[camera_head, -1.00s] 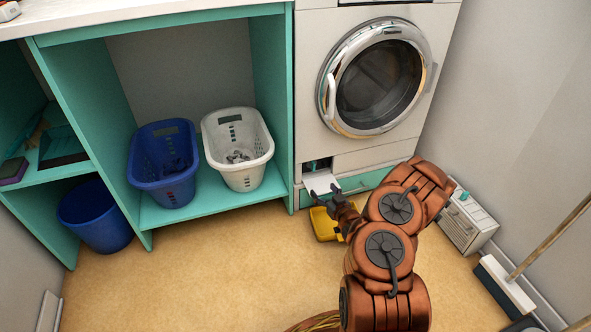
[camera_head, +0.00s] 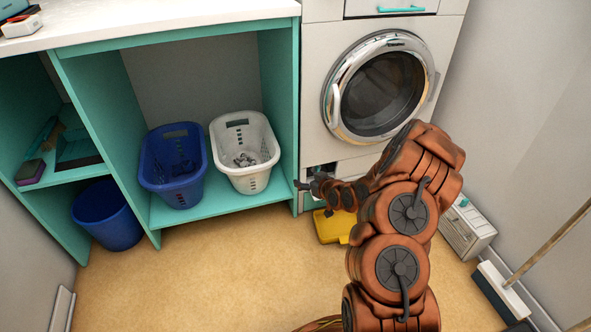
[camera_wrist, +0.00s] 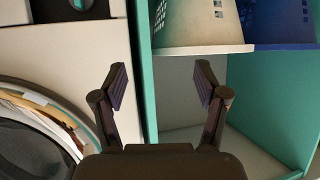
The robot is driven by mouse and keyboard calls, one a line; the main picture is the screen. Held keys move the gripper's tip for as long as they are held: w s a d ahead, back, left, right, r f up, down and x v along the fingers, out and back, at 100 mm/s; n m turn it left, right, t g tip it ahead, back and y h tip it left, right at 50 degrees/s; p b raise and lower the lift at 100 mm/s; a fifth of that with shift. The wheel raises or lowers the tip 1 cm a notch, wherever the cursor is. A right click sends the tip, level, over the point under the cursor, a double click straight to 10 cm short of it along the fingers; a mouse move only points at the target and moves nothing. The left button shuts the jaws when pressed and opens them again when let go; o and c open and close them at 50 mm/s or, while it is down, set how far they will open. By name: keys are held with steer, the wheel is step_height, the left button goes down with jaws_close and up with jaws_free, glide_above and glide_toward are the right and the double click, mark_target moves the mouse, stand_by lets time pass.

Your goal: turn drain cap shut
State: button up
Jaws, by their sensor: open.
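The washing machine (camera_head: 340,150) stands at the right, with a small dark hatch opening (camera_head: 319,171) low on its front. In the wrist view, a dark recess with a small teal part (camera_wrist: 80,4) shows at the top left edge, cut off by the frame. I cannot tell clearly whether this is the drain cap. My gripper (camera_head: 304,184) is just in front of and slightly left of the hatch and hides part of it. In the wrist view my gripper (camera_wrist: 161,82) is open and empty, with the teal cabinet edge behind it.
A blue basket (camera_head: 173,188) and a white basket (camera_head: 245,176) stand on the teal shelf (camera_head: 215,208) at the left. A yellow tray (camera_head: 326,228) lies on the floor below the hatch. A small white cabinet (camera_head: 467,232) and a broom (camera_head: 504,290) are at the right. The middle floor is clear.

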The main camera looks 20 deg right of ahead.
steer(key=s+a+r+n+g+p, duration=0.1)
steer(key=s+a+r+g+p, duration=0.1)
steer(key=a+r, duration=0.3)
steer(key=shift+s+a+r+g+p, duration=0.3)
steer(key=shift+r+g+p, duration=0.35)
steer(key=shift+r, duration=0.95)
